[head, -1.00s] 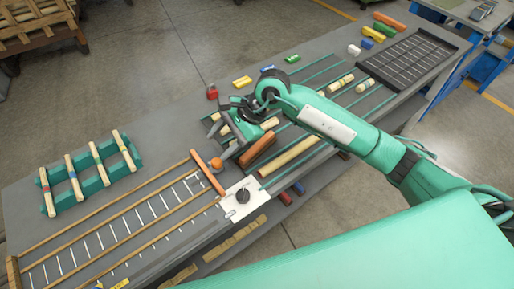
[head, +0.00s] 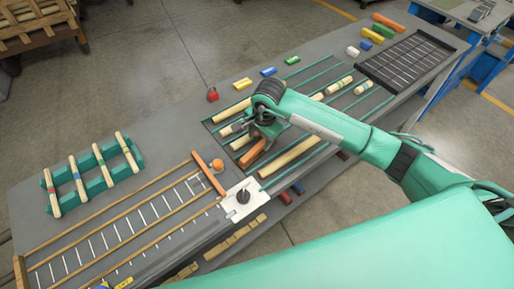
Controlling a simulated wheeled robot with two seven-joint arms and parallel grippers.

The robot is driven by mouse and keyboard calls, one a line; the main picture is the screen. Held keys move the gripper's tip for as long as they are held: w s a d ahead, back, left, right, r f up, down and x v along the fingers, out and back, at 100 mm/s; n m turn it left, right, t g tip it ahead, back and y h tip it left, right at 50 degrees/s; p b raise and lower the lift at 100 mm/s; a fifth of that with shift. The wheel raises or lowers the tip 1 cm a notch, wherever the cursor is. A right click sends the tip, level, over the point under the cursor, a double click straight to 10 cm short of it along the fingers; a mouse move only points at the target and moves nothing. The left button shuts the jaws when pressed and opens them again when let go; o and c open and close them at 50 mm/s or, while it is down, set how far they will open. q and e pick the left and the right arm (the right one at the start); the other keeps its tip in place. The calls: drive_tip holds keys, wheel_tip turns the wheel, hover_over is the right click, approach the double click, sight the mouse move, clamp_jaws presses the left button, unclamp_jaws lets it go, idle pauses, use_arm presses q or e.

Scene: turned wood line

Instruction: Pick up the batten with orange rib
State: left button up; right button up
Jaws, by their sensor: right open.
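My right gripper (head: 262,138) hangs open over the slotted bed in the middle of the table. Its fingers are small and partly hidden by my own wrist. An orange-brown bar (head: 251,155) lies in the bed just below and left of the fingers, its upper end covered by the gripper. I cannot make out a rib on it, nor tell whether the fingers touch it. Pale battens lie near it: a long one (head: 290,157) to the right and short ones (head: 240,142) to the left. My left gripper is not in view.
A green rack (head: 100,184) holds several pale battens with coloured bands at left. An orange ball (head: 217,165) and a white plate with a black knob (head: 243,197) are close to the gripper. Coloured blocks (head: 268,72) line the far edge; a dark grid tray (head: 413,60) is at right.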

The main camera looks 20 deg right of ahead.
sight(260, 145)
drive_tip(key=shift+f, duration=0.2)
drive_tip(key=f+p, duration=0.1)
drive_tip(key=f, duration=0.1)
drive_tip(key=f+p, duration=0.1)
drive_tip(key=f, duration=0.1)
drive_tip(key=shift+w+p, duration=0.25)
drive_tip(key=shift+p, duration=0.05)
drive_tip(key=shift+f, duration=0.4)
drive_tip(key=c, duration=0.8)
